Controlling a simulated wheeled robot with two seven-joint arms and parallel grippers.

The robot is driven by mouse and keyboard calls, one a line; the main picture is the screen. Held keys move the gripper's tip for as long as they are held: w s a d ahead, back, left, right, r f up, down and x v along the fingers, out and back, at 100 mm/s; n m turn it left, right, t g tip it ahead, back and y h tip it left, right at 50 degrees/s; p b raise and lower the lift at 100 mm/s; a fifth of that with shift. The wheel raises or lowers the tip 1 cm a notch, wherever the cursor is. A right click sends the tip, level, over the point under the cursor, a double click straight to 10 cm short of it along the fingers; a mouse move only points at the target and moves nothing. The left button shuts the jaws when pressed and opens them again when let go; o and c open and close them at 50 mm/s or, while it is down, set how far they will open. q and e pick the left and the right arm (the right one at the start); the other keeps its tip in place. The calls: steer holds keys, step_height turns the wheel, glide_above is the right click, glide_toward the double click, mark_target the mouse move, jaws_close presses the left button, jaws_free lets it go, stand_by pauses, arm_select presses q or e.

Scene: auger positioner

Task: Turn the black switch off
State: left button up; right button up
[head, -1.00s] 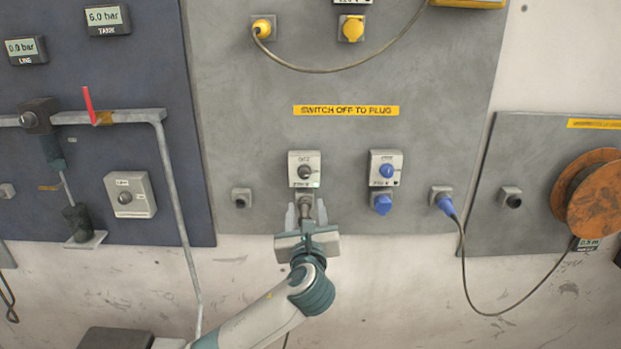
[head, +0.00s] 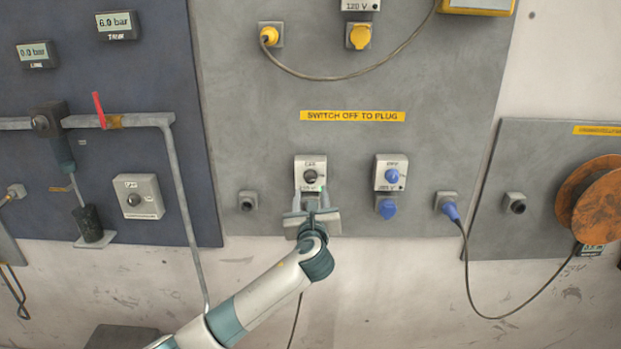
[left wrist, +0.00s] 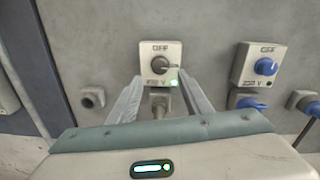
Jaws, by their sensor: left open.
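The black switch (head: 309,176) is a dark round knob on a white box marked OFF at the top and 230 V below. It also shows in the left wrist view (left wrist: 160,65), where its pointer is turned to the right, away from the OFF mark. A green light glows at the box's lower right corner. My left gripper (head: 310,196) is open in front of the lower part of this box. In the left wrist view its fingers (left wrist: 156,92) stand either side of a grey socket below the switch, and the knob is above and between their tips. My right gripper is not in view.
To the right is a similar box with a blue knob (head: 392,175) and a blue socket below. A blue plug (head: 449,210) with a dark hanging cable is further right. A yellow label (head: 352,116) reads SWITCH OFF TO PLUG. Bare grey panel surrounds the switch.

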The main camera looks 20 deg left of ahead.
mark_target(310, 179)
arm_select(q)
steer(key=p+x, duration=0.1)
steer(key=x, duration=0.6)
steer(key=shift+p, duration=0.4)
steer(key=shift+w+a, duration=0.15)
steer(key=shift+w, duration=0.35)
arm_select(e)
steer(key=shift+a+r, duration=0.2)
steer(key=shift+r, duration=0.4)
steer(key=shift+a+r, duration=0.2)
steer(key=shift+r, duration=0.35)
arm_select(q)
steer(key=shift+c, duration=0.7)
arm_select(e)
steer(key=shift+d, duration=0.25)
arm_select(q)
steer(key=c, duration=0.9)
steer(key=shift+o, duration=0.2)
